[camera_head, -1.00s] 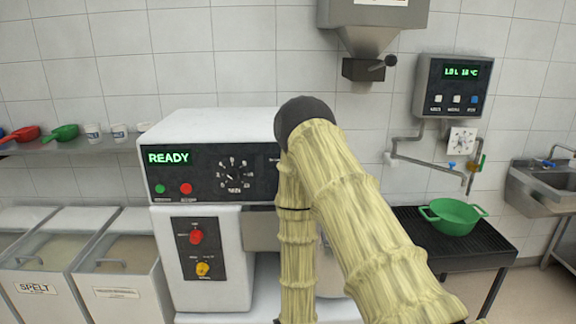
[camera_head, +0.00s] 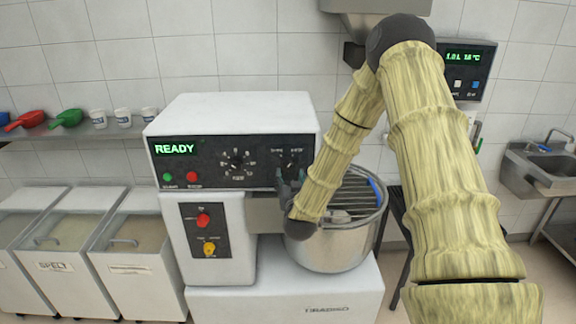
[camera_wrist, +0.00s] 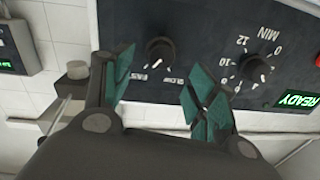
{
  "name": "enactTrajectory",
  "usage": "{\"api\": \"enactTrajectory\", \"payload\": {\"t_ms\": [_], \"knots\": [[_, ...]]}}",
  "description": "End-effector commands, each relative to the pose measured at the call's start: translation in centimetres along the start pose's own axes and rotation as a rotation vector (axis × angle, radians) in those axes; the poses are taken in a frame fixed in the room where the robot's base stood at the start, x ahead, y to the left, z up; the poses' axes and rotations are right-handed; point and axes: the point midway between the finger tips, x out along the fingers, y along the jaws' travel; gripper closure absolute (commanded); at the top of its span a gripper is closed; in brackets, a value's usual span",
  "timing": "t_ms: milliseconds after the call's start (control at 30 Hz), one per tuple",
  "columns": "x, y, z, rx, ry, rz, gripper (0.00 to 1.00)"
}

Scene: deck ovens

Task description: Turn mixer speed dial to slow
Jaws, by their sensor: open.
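The mixer speed dial (camera_head: 290,163) is a small dark knob at the right of the mixer's black panel, below small lettering. In the wrist view, turned upside down, the speed dial (camera_wrist: 160,52) shows a white mark that seems to lean to the FAST side, beside the SLOW label. My gripper (camera_head: 291,186) is in front of the panel, just below the dial. In the wrist view my gripper (camera_wrist: 162,90) is open, its teal-padded fingers on either side of the dial and apart from it. Nothing is between the fingers.
The timer dial (camera_head: 237,163) sits left of the speed dial, with the READY display (camera_head: 174,149) beyond it. The steel bowl (camera_head: 335,245) with its wire guard is below and right of my gripper. Flour bins (camera_head: 135,275) stand at the left.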

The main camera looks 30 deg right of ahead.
Motion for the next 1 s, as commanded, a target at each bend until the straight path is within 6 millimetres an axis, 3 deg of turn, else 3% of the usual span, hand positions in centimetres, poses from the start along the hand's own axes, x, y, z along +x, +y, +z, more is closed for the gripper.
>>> {"api": "enactTrajectory", "payload": {"t_ms": [200,400,867,1000], "knots": [[3.5,0.0,-0.3,-0.001,-0.001,0.000,0.42],[5.7,0.0,-0.1,-0.001,-0.002,-0.001,0.42],[6.6,0.0,0.1,-0.001,-0.002,-0.001,0.42],[6.6,0.0,0.1,-0.001,-0.002,-0.001,0.67]]}}
